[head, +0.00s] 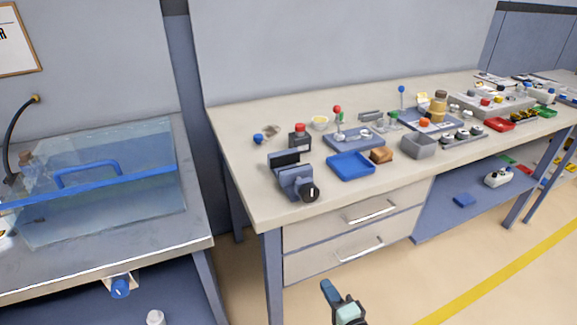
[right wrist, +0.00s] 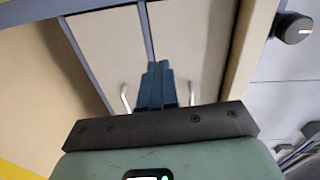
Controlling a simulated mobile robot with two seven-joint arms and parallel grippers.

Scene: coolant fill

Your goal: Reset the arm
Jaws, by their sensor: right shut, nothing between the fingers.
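My right gripper (head: 328,289) is low in front of the workbench, at the bottom of the head view, below the drawers and clear of the bench top. In the right wrist view its two dark fingers (right wrist: 154,85) are pressed together, with nothing between them. Behind the fingers are the light drawer fronts (right wrist: 185,40) with their handles. My left gripper does not show in the head view.
The bench top (head: 255,205) holds a vise (head: 293,178), a blue tray (head: 351,166), a grey bin (head: 419,146) and several small parts. A clear tank (head: 110,200) with a blue handle stands on the left table. Floor right of my gripper is free.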

